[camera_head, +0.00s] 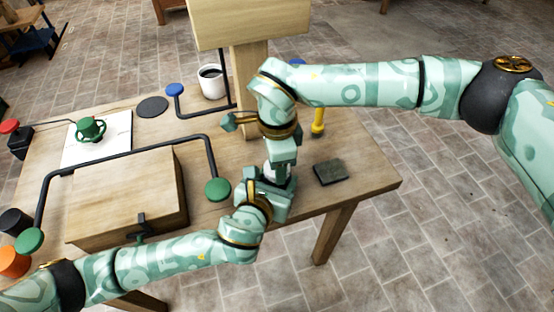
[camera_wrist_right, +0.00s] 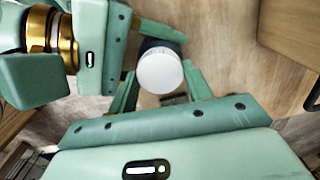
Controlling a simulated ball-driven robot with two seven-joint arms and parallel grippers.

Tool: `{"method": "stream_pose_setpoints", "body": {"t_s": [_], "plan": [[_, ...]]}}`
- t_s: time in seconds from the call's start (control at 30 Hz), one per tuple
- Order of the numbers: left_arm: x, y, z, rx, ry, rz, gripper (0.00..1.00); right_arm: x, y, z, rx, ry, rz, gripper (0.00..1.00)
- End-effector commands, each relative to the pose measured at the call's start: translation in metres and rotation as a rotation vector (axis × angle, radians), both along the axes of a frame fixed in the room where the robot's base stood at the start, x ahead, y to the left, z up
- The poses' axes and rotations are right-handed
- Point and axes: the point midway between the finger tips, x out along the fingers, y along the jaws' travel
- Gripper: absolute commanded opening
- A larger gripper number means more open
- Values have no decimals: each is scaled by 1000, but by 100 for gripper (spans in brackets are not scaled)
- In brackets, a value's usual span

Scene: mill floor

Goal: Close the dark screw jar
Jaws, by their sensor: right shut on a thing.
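The screw jar (camera_head: 270,172) shows as a small white and dark piece between my two grippers, above the table's front edge. In the right wrist view its round white lid (camera_wrist_right: 160,70) faces me, with a dark rim behind it. My right gripper (camera_head: 279,158) comes down from above and is shut on the white lid. My left gripper (camera_head: 268,184) is just below and appears shut around the jar's body. The fingers hide most of the jar. I cannot tell how far the lid is turned on.
A dark flat block (camera_head: 330,172) lies right of the grippers. A wooden box (camera_head: 125,195) under a black bar with green knobs stands left. A wooden post (camera_head: 250,85) rises behind.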

Motion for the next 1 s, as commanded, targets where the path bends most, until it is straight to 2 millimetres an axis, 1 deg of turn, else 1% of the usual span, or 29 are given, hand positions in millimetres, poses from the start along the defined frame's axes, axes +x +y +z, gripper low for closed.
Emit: {"method": "stream_pose_setpoints", "body": {"t_s": [0.1, 0.33, 0.37, 0.4, 0.43, 0.73, 1.0], "plan": [[-1, 0, -1, 1, 1, -1, 0, 0, 0, 0, 1, -1, -86, 22], [-1, 0, 0, 1, 1, -2, 0, 0, 0, 0, 1, -2, -91, 22], [-1, 0, 0, 1, 1, -2, 0, 0, 0, 0, 1, -2, -91, 52], [-1, -1, 0, 1, 1, -2, 0, 0, 0, 0, 1, -2, -91, 63], [-1, 0, 0, 1, 1, -2, 0, 0, 0, 0, 1, -2, -90, 71], [0, 0, -1, 0, 1, -1, 0, 0, 1, 3, 1, 0, -88, 71], [0, 0, -1, 2, 0, 1, 0, 0, 1, 36, 1, -1, -88, 71]]}}
